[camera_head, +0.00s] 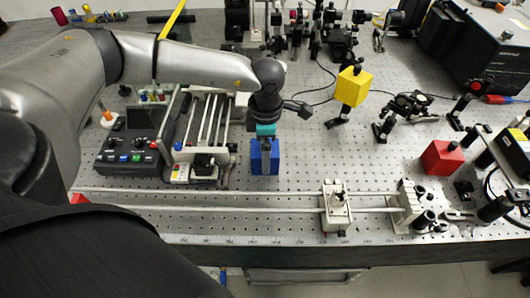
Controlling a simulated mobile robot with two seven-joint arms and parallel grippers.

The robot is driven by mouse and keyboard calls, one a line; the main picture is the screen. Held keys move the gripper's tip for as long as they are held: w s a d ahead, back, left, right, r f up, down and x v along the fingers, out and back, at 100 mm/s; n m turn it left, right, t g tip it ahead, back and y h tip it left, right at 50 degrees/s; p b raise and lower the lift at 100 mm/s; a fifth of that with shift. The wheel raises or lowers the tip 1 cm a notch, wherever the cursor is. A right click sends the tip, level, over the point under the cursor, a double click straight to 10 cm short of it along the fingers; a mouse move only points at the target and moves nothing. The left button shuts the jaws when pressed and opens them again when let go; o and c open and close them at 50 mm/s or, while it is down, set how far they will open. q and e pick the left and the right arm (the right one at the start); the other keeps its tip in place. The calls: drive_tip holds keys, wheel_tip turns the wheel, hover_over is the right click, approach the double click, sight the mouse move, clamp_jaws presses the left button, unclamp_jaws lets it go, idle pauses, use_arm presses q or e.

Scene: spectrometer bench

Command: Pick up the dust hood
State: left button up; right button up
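My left gripper (267,118) reaches in from the left and points down over the bench. Directly below it is a blue block-shaped thing (265,160) with a dark middle part and a teal piece (266,130) at its top, up against the gripper. This may be the dust hood; no label confirms it. The fingers are seen from above and partly hidden, so whether they are closed on the teal piece is unclear. My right gripper is out of view.
A yellow cube (353,87) stands on a post at right of centre, and a red cube (441,158) lies further right. A control box (133,143) and a rod frame (208,125) stand left of the blue thing. A rail (265,204) crosses the front.

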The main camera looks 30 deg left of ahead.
use_arm(q)
drive_tip(key=shift+f, duration=1.25)
drive_tip(key=c, duration=1.2)
drive_tip(key=shift+r, duration=0.1)
drive_tip(key=shift+c, duration=0.2)
